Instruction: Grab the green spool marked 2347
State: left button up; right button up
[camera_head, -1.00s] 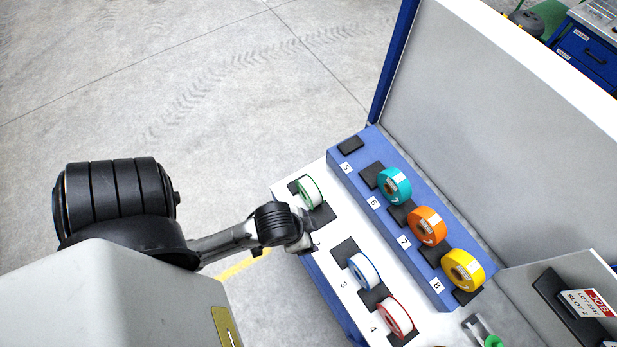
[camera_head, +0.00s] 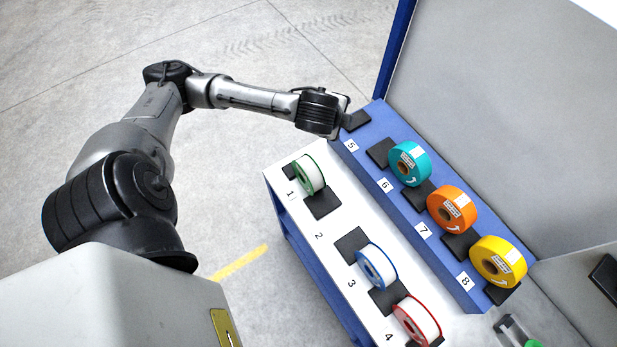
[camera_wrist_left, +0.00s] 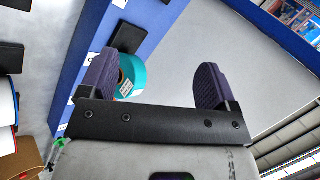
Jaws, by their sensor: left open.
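A white spool with green rims (camera_head: 311,175) stands upright on the white lower shelf (camera_head: 290,152), beside labels 1 and 2. No number is legible on it. My left gripper (camera_wrist_left: 155,78) is open and empty in the left wrist view, its two dark fingers apart. In the head view my left wrist is above the far end of the blue step, beyond the green-rimmed spool, and hides the fingers. A teal spool (camera_head: 409,163) stands on the blue step; it also shows in the left wrist view (camera_wrist_left: 130,75), partly behind one finger. My right gripper is not in view.
Orange (camera_head: 452,210) and yellow (camera_head: 498,262) spools stand on the blue step (camera_head: 440,268). Blue-rimmed (camera_head: 377,267) and red-rimmed (camera_head: 417,320) spools stand on the white shelf. A tall grey panel (camera_head: 500,110) rises behind the step. Open floor lies left.

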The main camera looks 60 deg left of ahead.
pick_arm(q)
jog(key=s+a+f+m+g, duration=0.1)
jog(key=s+a+f+g, duration=0.2)
jog(key=a, duration=0.1)
jog(key=m+g+h, duration=0.4)
jog(key=m, duration=0.1)
send_over(308, 165)
notch_tip(308, 165, down, 5)
jog(key=shift+m, duration=0.3)
notch_tip(308, 165, down, 13)
jog(key=shift+f, duration=0.1)
jog(key=c, duration=1.2)
